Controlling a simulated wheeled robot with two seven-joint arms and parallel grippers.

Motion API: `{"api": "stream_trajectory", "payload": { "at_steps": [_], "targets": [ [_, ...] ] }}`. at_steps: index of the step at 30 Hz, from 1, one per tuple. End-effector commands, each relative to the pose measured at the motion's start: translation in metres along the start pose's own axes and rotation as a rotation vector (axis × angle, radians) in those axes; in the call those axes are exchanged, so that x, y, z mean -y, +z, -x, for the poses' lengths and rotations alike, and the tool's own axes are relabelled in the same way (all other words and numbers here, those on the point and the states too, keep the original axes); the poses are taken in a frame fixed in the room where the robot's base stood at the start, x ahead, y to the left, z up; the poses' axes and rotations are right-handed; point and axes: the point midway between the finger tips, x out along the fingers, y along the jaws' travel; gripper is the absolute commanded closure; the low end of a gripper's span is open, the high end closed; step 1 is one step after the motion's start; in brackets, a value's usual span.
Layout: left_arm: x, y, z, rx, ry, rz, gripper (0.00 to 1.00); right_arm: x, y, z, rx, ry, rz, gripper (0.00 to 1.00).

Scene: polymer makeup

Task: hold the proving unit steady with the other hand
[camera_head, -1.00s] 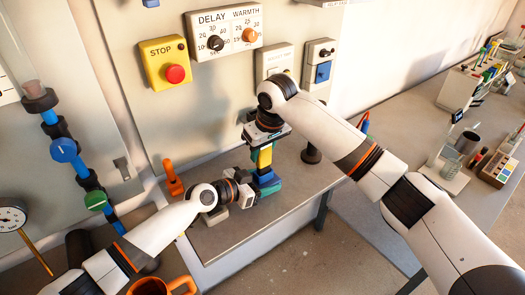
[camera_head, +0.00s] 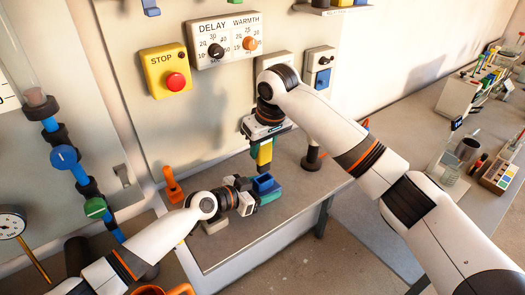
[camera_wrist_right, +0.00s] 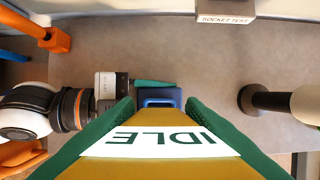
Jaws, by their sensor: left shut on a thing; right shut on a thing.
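The proving unit seems to be the small blue block (camera_head: 264,182) with a recess on top, low over the grey bench top. My left gripper (camera_head: 260,195) is shut on it from the left; its green finger also shows beside the block (camera_wrist_right: 158,96) in the right wrist view. My right gripper (camera_head: 264,153) points down above the block, shut on a yellow piece (camera_wrist_right: 165,168) with a white label reading IDLE. The yellow piece hangs over the block and hides part of it in the wrist view. Whether they touch is unclear.
A panel behind carries a yellow STOP box (camera_head: 165,72), a DELAY and WARMTH dial box (camera_head: 224,40) and a blue-switched socket (camera_head: 320,68). An orange upright piece (camera_head: 172,186) and a dark post (camera_head: 312,155) flank the work spot. The front bench top (camera_head: 225,250) is clear.

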Motion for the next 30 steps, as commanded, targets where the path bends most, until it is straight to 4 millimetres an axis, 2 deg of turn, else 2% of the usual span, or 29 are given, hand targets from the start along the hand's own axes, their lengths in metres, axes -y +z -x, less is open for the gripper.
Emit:
{"api": "stream_trajectory", "payload": {
  "at_steps": [9, 10, 14, 15, 24, 26, 30],
  "targets": [
    [0.0, -0.002, 0.0, -0.003, 0.0, 0.0, 0.67, 0.0, 0.002, 0.006, 0.001, 0.001, 0.0, 0.88],
    [0.0, -0.002, 0.0, -0.003, 0.0, 0.0, 0.35, 0.0, 0.002, 0.006, 0.001, 0.001, 0.0, 0.88],
    [0.0, -0.001, 0.0, -0.003, 0.0, 0.0, 0.14, 0.0, 0.002, 0.005, 0.001, 0.001, 0.0, 0.88],
    [0.0, -0.001, 0.0, -0.002, 0.0, 0.0, 0.11, 0.0, 0.002, 0.005, 0.001, 0.001, 0.0, 0.88],
    [0.0, -0.001, 0.002, -0.001, 0.0, 0.0, 0.11, 0.0, 0.002, 0.005, 0.001, 0.001, 0.0, 0.88],
    [-0.001, -0.001, 0.007, -0.002, 0.001, -0.001, 0.11, 0.0, 0.002, 0.005, 0.001, 0.001, 0.0, 0.88],
    [-0.001, -0.002, 0.028, -0.003, 0.001, -0.002, 0.11, 0.0, 0.002, 0.005, 0.001, 0.001, 0.0, 0.88]
  ]
}}
